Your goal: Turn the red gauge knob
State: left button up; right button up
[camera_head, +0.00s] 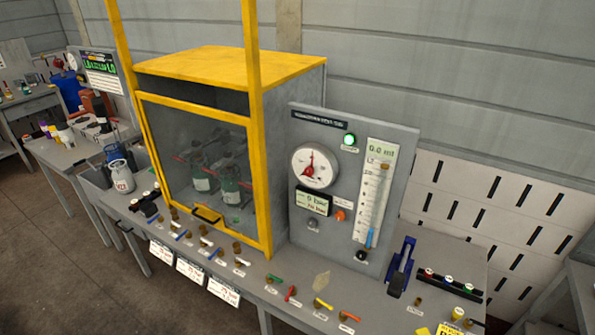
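A grey gauge panel (340,125) stands upright on the workbench. It carries a round white dial gauge (315,166) with a red needle. Below and right of the dial is a small round orange-red knob (340,215). A digital display (313,201) is left of the knob, and a dark knob (313,222) is below the display. A red-handled valve (291,293) sits on the bench below the panel. Neither of my grippers is in view, and nothing covers the orange-red knob.
A yellow-framed cabinet (240,58) with a clear front and green cylinders inside stands left of the panel. A blue lever device (401,267) stands right of it. Small valves with coloured handles line the bench front (272,293).

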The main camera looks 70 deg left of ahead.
aim_at(309, 171)
jog(key=u, duration=0.6)
jog(key=i, duration=0.55)
jog(key=u, duration=0.7)
